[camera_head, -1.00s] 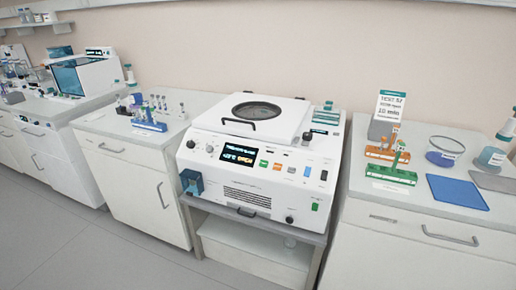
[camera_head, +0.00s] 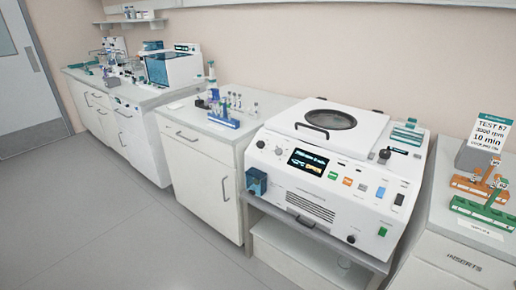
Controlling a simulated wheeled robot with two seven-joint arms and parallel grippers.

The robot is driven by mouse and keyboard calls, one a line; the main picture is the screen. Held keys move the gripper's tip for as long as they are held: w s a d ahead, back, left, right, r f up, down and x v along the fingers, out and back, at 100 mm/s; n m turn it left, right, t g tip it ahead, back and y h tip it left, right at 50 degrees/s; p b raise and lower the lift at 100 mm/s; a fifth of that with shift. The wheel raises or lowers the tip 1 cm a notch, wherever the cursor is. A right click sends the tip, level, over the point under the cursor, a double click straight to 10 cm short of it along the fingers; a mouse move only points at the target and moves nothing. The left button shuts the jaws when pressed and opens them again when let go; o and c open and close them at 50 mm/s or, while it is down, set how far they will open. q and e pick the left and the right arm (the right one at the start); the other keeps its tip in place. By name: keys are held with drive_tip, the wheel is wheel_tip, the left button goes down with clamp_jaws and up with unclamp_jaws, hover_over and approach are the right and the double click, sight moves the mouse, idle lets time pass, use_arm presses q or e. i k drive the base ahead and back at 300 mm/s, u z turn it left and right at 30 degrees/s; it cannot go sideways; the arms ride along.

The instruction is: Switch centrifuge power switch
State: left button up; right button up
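The white centrifuge (camera_head: 325,190) stands on a grey stand in the right half of the view, with its lid closed and a round dark window (camera_head: 331,119) on top. Its sloped front panel has a lit screen (camera_head: 308,163), coloured buttons, knobs and a small blue switch (camera_head: 380,192). A black rocker (camera_head: 399,199) sits right of the blue switch, and a green switch (camera_head: 383,231) is low at the right front. A dark blue box-like part (camera_head: 257,182) is on the left front. Which control is the power switch I cannot tell. Neither gripper is in view.
A blue rack with tubes (camera_head: 223,119) stands on the left cabinet. A sign (camera_head: 490,138) and tube racks (camera_head: 481,201) stand on the right counter. A door (camera_head: 22,75) is far left. The grey floor (camera_head: 110,220) in front is clear.

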sight(383, 231)
drive_tip(key=u, duration=1)
drive_tip(key=i, duration=1.45)
drive_tip(key=z, duration=2.3)
